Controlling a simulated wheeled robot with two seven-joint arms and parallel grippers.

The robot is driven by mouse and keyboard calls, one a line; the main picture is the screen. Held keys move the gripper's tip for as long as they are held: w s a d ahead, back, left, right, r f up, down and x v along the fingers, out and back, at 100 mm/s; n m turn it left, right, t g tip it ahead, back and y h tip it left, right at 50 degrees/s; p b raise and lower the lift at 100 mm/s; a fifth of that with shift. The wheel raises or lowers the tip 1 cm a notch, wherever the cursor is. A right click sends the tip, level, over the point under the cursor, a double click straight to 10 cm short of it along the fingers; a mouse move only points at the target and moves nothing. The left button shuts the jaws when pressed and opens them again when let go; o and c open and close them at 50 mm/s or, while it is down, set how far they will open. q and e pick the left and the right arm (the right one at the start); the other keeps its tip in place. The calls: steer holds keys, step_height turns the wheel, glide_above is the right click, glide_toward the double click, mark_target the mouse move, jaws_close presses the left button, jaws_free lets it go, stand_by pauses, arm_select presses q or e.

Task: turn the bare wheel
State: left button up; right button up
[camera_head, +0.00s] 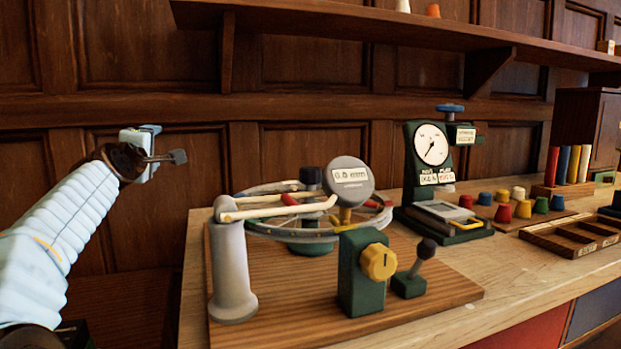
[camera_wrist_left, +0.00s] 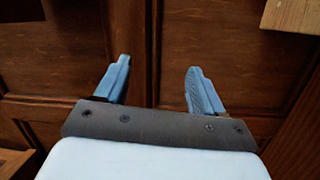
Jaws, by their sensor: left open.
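The bare wheel (camera_head: 290,232) lies flat on its stand in the head view, on a brown wooden board (camera_head: 330,328). Spokes and red parts show inside its rim. A grey post with a pale arm (camera_head: 232,275) and a round grey gauge (camera_head: 350,181) reading about 0.0 mm partly hide it. My left gripper (camera_head: 172,143) is raised to the left of the wheel, apart from it. In the left wrist view the two blue fingers (camera_wrist_left: 160,85) stand wide apart with nothing between them. My right gripper is in neither view.
A green block with a yellow knob (camera_head: 379,262) and a black-topped lever (camera_head: 417,270) stand in front of the wheel. A dial press (camera_head: 432,150), coloured pegs (camera_head: 503,213) and a wooden tray (camera_head: 560,236) are to the right. Panelled wall and a shelf (camera_head: 380,28) are behind.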

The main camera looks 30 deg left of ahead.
arm_select(q)
steer(key=w+d+f+n+t+h, duration=0.2)
steer(key=d+f+n+h, duration=0.3)
steer(key=d+h, duration=0.55)
steer(key=n+h+b, duration=0.2)
steer(key=h, duration=0.7)
glide_toward(301, 170)
steer(key=shift+y, duration=0.25)
steer(key=p+x, duration=0.1)
steer(key=x, duration=1.1)
steer(key=shift+d+r+p, duration=0.1)
steer(key=shift+d+p, duration=0.1)
steer(key=shift+p, duration=0.15)
jaws_close()
